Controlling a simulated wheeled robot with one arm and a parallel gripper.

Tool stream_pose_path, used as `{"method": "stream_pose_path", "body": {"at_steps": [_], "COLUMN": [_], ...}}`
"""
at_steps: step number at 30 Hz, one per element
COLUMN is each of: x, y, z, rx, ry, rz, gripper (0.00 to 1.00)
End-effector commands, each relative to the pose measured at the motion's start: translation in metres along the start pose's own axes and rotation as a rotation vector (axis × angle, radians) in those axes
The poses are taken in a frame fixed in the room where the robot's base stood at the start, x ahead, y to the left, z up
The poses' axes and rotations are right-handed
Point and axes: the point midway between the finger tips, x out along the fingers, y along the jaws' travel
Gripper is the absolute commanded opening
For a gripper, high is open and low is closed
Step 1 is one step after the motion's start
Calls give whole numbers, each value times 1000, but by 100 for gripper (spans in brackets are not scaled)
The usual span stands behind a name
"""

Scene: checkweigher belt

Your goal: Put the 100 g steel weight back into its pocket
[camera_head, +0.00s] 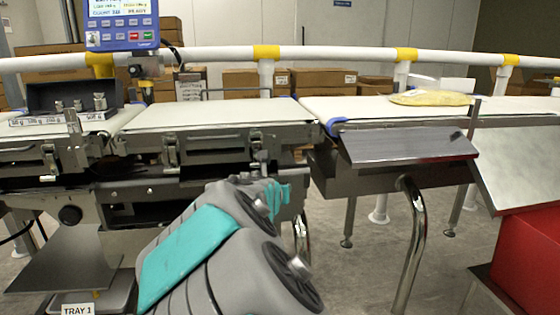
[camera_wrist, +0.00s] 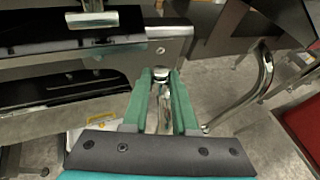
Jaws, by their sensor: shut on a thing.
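In the wrist view, my gripper (camera_wrist: 162,92) has its green fingers closed on a shiny steel weight (camera_wrist: 161,74), whose knob shows between the fingertips. In the head view, my gripper (camera_head: 277,192) is in front of the conveyor frame, below belt height, and the held weight cannot be made out there. The dark weight case (camera_head: 72,93) stands open at the far left, with several steel weights (camera_head: 99,101) in it and a strip of gram labels (camera_head: 40,121) along its front. The case is well to the left of my gripper. Its pockets are too small to tell apart.
The middle belt (camera_head: 210,114) is bare. A yellow bag (camera_head: 430,98) lies on the right belt. A sloping metal chute (camera_head: 408,147) and a red bin (camera_head: 530,255) are at the right. A blue display (camera_head: 122,22) stands above the case. A white guard rail (camera_head: 210,57) runs behind.

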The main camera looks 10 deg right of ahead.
Motion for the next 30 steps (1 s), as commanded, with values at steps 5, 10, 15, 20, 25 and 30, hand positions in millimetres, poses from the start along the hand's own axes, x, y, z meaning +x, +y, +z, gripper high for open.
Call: {"method": "stream_pose_path", "body": {"at_steps": [5,10,15,20,25,30], "x": [17,28,37,46,50,50], "y": [-4,-7,-9,-11,-10,-10], "z": [-27,-42,-54,-65,-66,-67], "rx": [-16,-24,-31,-39,-43,-41], "ry": [-4,-6,-8,-9,-11,-11], "rz": [29,50,70,96,111,112], "gripper": [0,0,0,0,0,0]}}
